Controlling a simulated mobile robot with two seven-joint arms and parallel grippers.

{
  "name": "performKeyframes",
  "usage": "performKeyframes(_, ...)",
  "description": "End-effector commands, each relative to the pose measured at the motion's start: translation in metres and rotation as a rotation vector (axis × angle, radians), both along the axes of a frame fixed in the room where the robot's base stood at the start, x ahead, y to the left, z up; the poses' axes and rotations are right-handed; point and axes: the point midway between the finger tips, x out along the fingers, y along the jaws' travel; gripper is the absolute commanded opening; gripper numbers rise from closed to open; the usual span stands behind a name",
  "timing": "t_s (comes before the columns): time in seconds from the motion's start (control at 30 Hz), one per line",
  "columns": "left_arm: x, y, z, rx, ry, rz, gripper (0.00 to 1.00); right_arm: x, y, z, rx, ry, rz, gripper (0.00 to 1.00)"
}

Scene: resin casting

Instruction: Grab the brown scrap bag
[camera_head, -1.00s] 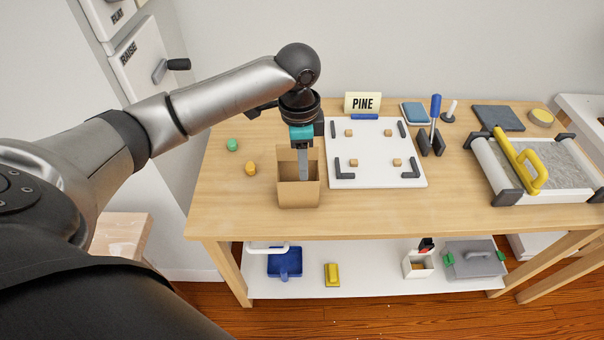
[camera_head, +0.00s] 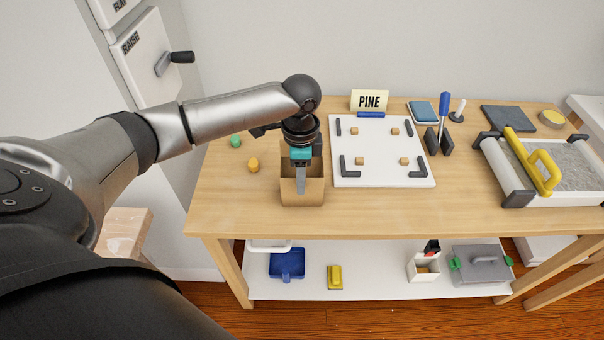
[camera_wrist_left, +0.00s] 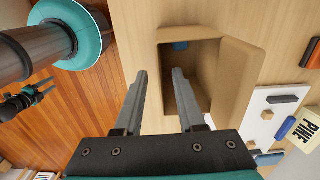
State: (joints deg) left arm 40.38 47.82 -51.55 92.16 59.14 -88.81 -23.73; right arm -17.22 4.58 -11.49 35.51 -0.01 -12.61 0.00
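The brown scrap bag (camera_head: 303,192) stands upright and open-topped on the wooden table, left of the white board. It also shows in the left wrist view (camera_wrist_left: 236,75), where I look into its mouth. My left gripper (camera_head: 301,190) points down at the bag. In the left wrist view its fingers (camera_wrist_left: 160,73) are apart: one is over the bag's mouth, the other outside the near wall. The near wall lies between them, and I see no clear grip on it. A small teal-and-black gripper-like part of mine (camera_wrist_left: 30,98) shows at the left edge there, too small to read.
A green piece (camera_head: 235,141) and an orange piece (camera_head: 253,165) lie left of the bag. The white board (camera_head: 385,178) with corner brackets and small wooden blocks is close on its right. The PINE sign (camera_head: 369,101) stands behind. The table's front edge is near the bag.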

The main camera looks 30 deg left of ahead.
Motion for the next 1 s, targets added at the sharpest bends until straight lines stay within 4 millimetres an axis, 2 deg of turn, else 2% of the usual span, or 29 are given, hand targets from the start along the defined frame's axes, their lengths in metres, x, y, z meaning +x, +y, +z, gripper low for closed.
performKeyframes(0.3, 0.001, -0.003, -0.046, 0.001, 0.002, 0.001, 0.39, 0.001, 0.0, -0.017, -0.001, 0.0, 0.0, 0.5)
performKeyframes(0.57, 0.001, -0.003, -0.048, 0.001, 0.001, -0.001, 0.39, 0.001, -0.001, -0.017, -0.001, -0.001, 0.0, 0.5)
performKeyframes(0.9, 0.001, -0.003, -0.047, 0.001, 0.0, 0.0, 0.01, 0.001, -0.001, -0.017, -0.001, -0.001, -0.001, 0.5)
performKeyframes(1.0, 0.001, -0.003, -0.047, 0.001, 0.0, 0.0, 0.0, 0.001, -0.001, -0.017, -0.001, -0.001, -0.001, 0.5)
